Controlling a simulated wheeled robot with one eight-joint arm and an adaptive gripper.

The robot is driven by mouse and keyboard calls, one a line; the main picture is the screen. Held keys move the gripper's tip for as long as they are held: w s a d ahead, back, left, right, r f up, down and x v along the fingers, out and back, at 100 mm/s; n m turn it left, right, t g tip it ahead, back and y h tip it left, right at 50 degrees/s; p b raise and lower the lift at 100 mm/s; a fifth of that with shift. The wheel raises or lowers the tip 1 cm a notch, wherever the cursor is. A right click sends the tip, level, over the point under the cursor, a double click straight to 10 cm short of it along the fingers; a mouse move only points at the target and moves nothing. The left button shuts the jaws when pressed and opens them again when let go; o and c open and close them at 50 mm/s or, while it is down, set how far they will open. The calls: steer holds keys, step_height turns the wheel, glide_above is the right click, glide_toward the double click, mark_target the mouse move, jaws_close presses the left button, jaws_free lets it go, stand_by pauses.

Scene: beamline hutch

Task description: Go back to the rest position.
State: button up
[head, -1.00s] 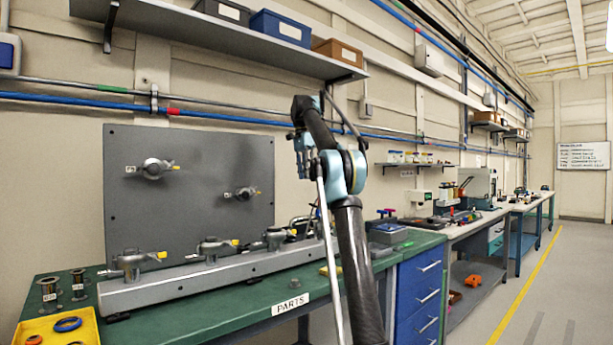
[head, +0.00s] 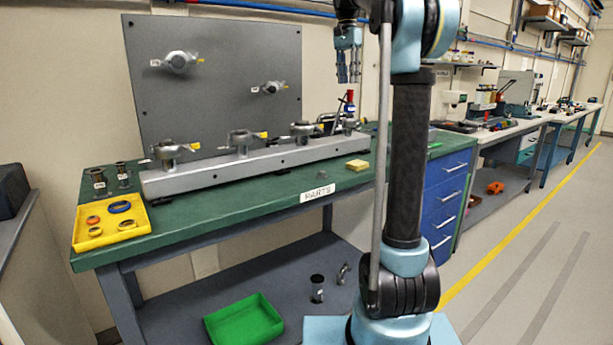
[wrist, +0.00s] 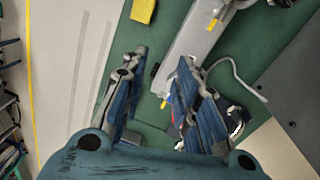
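My gripper (head: 348,66) hangs from my raised arm above the right end of the green workbench (head: 250,200). In the wrist view my gripper (wrist: 162,62) shows two blue-grey fingers spread apart with nothing between them. The bench top lies below the fingers, at a distance. Behind the fingers in the wrist view are the end of the grey metal rail (wrist: 190,50) and a thin pale cable (wrist: 238,75). My arm stands upright in the right half of the head view and hides part of the bench's right end.
The grey rail (head: 250,165) carries several valve fittings. A yellow tray (head: 110,225) with rings is at the bench's left end. A yellow block (head: 357,170) lies near the "PARTS" label. A green tray (head: 243,320) sits on the lower shelf. Open floor (head: 500,270) lies to the right.

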steer(key=s+d+f+n+t, duration=0.1)
steer(key=s+f+n, duration=0.3)
steer(key=s+f, duration=1.5)
steer(key=s+d+f+n+t, duration=0.2)
steer(key=s+d+f+n, duration=0.1)
steer(key=s+f, duration=1.6)
step_height(320, 180, down, 7)
steer(key=shift+d+n+y, duration=0.25)
steer(key=shift+n+y, duration=0.05)
steer(key=shift+n, duration=0.5)
steer(key=shift+s, duration=0.1)
